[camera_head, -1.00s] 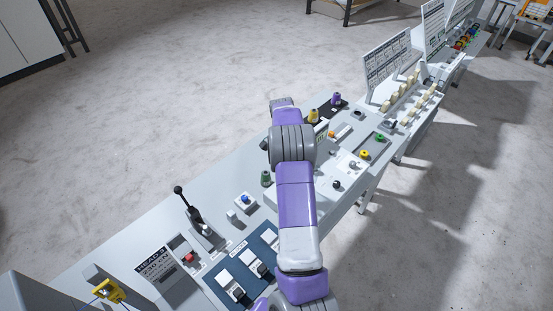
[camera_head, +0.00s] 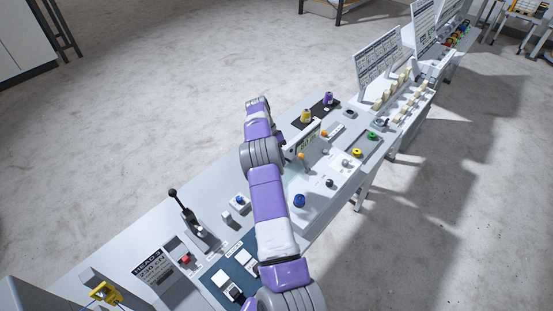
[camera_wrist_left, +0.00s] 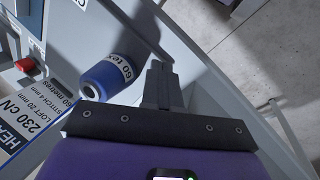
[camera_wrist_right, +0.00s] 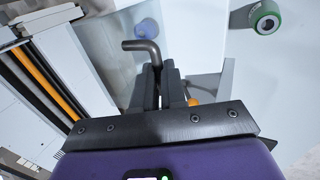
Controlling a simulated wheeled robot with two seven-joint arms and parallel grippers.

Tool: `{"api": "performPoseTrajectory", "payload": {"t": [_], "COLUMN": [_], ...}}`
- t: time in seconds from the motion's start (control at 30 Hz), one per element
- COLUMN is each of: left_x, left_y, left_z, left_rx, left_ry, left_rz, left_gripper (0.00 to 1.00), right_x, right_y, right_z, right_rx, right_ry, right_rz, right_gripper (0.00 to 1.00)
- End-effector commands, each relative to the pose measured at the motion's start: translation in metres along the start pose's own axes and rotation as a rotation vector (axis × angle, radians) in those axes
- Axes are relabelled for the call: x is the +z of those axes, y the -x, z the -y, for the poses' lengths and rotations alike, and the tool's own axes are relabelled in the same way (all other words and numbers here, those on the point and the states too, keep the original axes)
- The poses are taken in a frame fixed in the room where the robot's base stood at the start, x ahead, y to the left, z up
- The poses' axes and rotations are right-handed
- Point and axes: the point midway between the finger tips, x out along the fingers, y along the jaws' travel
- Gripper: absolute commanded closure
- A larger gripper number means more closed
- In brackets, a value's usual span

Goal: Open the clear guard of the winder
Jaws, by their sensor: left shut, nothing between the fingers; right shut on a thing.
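In the right wrist view, my right gripper (camera_wrist_right: 158,88) is shut on a dark bent rod handle (camera_wrist_right: 140,47). Beyond the handle is a pale, see-through-looking surface, with a faint bluish-purple round part (camera_wrist_right: 147,28) showing there. I cannot clearly make out the guard's outline or how far open it is. In the head view my right arm reaches over the bench and hides its fingertips and the handle. My left gripper (camera_wrist_left: 162,88) is shut and empty, beside a blue spool marked "60 Tex" (camera_wrist_left: 107,76) in the left wrist view; it is out of the head view.
Near the right fingers are an orange ball knob (camera_wrist_right: 194,102) and a green ring-shaped part (camera_wrist_right: 265,20). The bench also carries a black lever (camera_head: 183,210), a blue knob (camera_head: 299,200), a yellow spool (camera_head: 306,116) and upright sign boards (camera_head: 378,62). Open floor lies on both sides.

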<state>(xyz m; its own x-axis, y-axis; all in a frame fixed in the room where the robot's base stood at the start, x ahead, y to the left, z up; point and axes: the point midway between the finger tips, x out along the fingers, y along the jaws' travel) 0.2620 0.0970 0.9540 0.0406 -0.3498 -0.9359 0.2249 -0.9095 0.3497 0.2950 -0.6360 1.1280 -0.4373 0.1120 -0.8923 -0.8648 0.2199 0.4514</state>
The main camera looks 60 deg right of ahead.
Motion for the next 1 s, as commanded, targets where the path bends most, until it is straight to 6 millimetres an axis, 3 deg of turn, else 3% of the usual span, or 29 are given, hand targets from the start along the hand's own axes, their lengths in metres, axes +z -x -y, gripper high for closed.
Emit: {"api": "performPoseTrajectory", "payload": {"t": [0.17, 0.2, 0.37, 0.73, 1.0], "left_x": [0.000, 0.000, 0.000, 0.000, 0.000], "left_y": [0.000, 0.000, 0.000, -0.001, -0.008], "left_z": [0.000, 0.000, 0.000, 0.000, 0.003], "left_rx": [0.000, 0.000, 0.000, 0.000, 0.000], "left_ry": [0.000, 0.000, 0.000, 0.000, 0.000], "left_rz": [0.000, 0.000, 0.000, 0.000, 0.000], "left_gripper": [1.00, 1.00, 1.00, 1.00, 1.00], "right_x": [0.002, 0.002, 0.002, 0.000, 0.001], "right_y": [0.000, 0.000, 0.000, 0.006, 0.048], "right_z": [0.002, 0.002, 0.002, -0.001, -0.022], "right_rx": [-0.002, -0.002, -0.003, -0.005, -0.008], "right_ry": [0.004, 0.004, 0.003, 0.002, 0.001], "right_rz": [0.004, 0.004, 0.002, -0.002, -0.004], "right_gripper": [1.00, 0.87, 0.63, 0.63, 0.63]}}
